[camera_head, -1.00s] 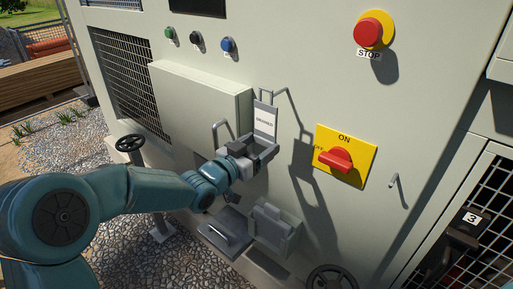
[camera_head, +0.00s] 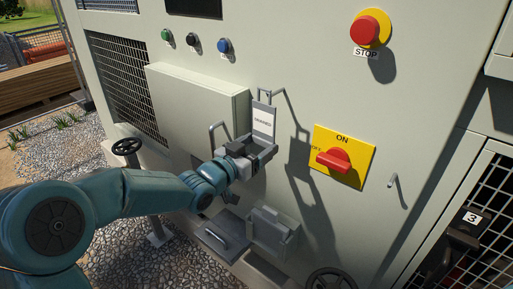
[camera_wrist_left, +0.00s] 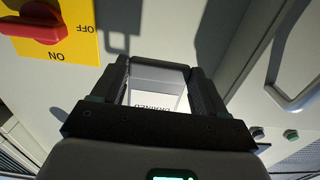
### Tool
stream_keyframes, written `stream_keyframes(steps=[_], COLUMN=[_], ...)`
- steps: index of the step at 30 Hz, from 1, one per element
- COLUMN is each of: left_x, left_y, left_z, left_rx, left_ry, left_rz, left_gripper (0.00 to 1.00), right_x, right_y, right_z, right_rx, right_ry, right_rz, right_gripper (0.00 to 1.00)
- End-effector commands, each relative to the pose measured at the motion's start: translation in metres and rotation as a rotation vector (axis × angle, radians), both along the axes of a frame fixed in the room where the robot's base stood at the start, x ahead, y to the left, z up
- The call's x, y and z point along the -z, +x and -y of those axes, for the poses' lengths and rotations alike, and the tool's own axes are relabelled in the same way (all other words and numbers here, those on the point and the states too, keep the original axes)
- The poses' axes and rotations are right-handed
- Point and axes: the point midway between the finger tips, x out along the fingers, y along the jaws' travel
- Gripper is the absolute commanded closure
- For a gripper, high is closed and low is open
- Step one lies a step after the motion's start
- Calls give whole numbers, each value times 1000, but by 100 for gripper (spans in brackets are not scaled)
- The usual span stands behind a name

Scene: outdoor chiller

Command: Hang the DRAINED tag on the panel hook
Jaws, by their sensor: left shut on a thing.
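The DRAINED tag (camera_head: 264,121) is a grey plate with a white label, held upright close to the panel. My left gripper (camera_head: 262,149) is shut on its lower part. In the left wrist view, the tag (camera_wrist_left: 155,88) shows between the fingers of the left gripper (camera_wrist_left: 158,72). A thin grey hook (camera_head: 279,91) sticks out of the panel at the tag's top edge. I cannot tell whether it passes through the tag. A second small peg (camera_head: 393,182) is right of the yellow switch. My right gripper is not in view.
A red rotary switch (camera_head: 335,160) on a yellow plate is right of the tag. A box (camera_head: 195,110) with a bar handle (camera_head: 211,137) juts out on the left. A red stop button (camera_head: 365,32) is at upper right. A grey bracket (camera_head: 270,232) is below.

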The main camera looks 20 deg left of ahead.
Motion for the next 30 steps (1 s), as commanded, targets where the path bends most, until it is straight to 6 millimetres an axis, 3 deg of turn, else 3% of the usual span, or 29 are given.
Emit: stream_keyframes(steps=[30], left_x=[-1], left_y=[42], left_z=[15], left_rx=[-1], left_ry=[-1], left_rz=[1], left_gripper=[100], right_x=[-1], right_y=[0], right_z=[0], right_rx=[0], right_ry=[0], right_rz=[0], right_gripper=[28])
